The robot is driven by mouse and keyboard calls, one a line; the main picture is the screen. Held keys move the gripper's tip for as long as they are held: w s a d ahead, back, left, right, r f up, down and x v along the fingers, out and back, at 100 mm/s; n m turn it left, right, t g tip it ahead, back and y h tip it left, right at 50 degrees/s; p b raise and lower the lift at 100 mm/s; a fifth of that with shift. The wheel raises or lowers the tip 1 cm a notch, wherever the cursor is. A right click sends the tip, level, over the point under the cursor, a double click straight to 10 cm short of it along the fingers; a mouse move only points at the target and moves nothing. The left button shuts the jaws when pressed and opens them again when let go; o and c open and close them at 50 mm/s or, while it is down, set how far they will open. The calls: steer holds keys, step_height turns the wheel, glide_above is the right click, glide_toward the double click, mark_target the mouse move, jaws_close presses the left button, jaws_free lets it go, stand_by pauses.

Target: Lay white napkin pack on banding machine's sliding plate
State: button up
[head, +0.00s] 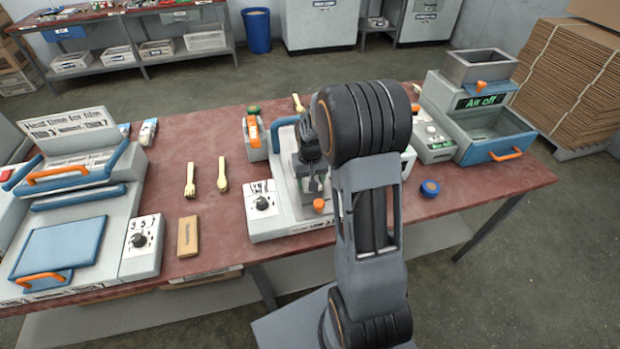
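The machine at the left, with a film heat-time sign, carries a flat blue plate (58,246) with an orange handle at its front; it may be the banding machine with its sliding plate. The plate looks bare. A small whitish pack (148,131) lies behind this machine's right side; I cannot tell whether it is the napkin pack. My gripper (314,183) points down over the middle machine (275,222). My arm hides part of it, and its fingers are too small and dark to read. I see no pack clearly in it.
A blue roll (430,188) and an "Air off" machine (480,101) are at the right.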

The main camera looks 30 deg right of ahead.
steer(key=o, duration=0.9)
steer(key=shift+f, duration=0.1)
step_height(320, 180, up, 12)
steer(key=s+a+r+n+t, duration=0.1)
steer(key=s+a+t, duration=0.1)
steer(key=s+a, duration=0.3)
steer(key=s+a+r+n+t, duration=0.1)
steer(key=s+a, duration=0.3)
steer(key=s, duration=0.7)
steer(key=shift+a+r+t, duration=0.35)
steer(key=shift+r+t, duration=0.05)
steer(key=shift+r, duration=0.35)
